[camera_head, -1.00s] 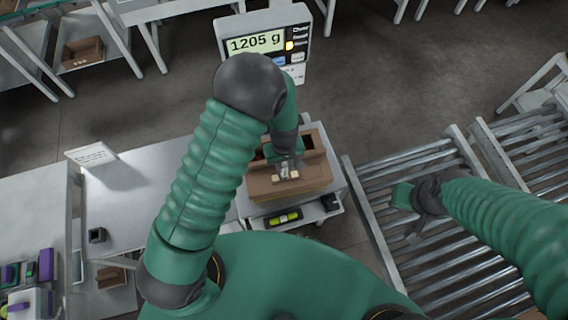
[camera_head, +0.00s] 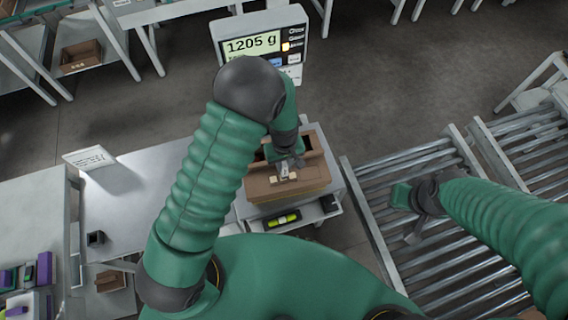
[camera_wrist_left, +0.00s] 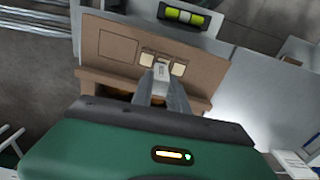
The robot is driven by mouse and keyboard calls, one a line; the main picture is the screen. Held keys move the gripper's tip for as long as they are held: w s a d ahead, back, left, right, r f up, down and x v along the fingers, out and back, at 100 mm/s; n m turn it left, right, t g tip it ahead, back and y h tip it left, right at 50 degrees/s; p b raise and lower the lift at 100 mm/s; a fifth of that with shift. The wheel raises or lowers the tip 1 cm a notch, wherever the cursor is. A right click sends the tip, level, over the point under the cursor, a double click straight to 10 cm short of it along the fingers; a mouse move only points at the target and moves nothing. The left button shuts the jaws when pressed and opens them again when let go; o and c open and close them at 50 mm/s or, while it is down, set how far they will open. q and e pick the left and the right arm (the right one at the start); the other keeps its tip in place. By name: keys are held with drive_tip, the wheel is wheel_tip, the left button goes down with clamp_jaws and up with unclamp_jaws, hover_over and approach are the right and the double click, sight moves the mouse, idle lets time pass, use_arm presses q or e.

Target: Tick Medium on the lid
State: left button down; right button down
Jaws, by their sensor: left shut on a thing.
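A brown carton (camera_head: 258,197) stands on the scale's bench, with its brown lid (camera_head: 312,181) facing me. In the left wrist view the lid (camera_wrist_left: 205,72) carries a row of small cream squares and a rectangular panel. My left gripper (camera_head: 285,172) is over the lid, among the cream squares. In the left wrist view its fingers (camera_wrist_left: 161,78) are shut on a small pale thing (camera_wrist_left: 161,70) in front of the middle of the row. I cannot tell whether it touches the lid. My right gripper (camera_head: 408,212) is over the rollers, apart from the carton; its jaws are unclear.
The scale display (camera_head: 253,45) reads 1205 g behind the carton. A yellow-green level (camera_head: 283,218) lies in front of the carton, on a lower shelf. A roller conveyor (camera_head: 375,192) is at the right. A white sign (camera_head: 89,158) stands on the grey bench at the left.

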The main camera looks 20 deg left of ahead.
use_arm(q)
drive_tip(key=shift+s, duration=0.2)
wheel_tip(320, 180, up, 6)
drive_tip(key=p, duration=0.5)
drive_tip(key=shift+r, duration=0.1)
drive_tip(key=shift+a, duration=0.1)
